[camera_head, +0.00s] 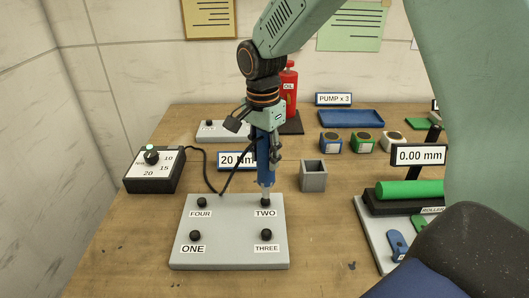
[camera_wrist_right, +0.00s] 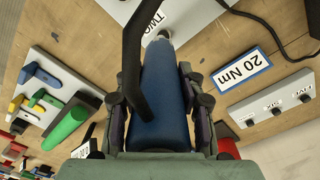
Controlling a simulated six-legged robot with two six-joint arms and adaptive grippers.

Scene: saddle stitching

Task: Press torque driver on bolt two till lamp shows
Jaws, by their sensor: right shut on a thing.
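My right gripper (camera_head: 265,145) is shut on the blue torque driver (camera_head: 265,168) and holds it upright over the grey bolt plate (camera_head: 187,225). Bolts FOUR (camera_head: 202,202), ONE (camera_head: 195,235) and THREE (camera_head: 267,233) stand clear. The control box (camera_head: 153,170) at the left has a dial and a small pale green lamp (camera_head: 150,147). My left gripper is not in view.
A red oil bottle (camera_head: 289,90) is behind my gripper. A green roller (camera_head: 410,190) lies at the right.

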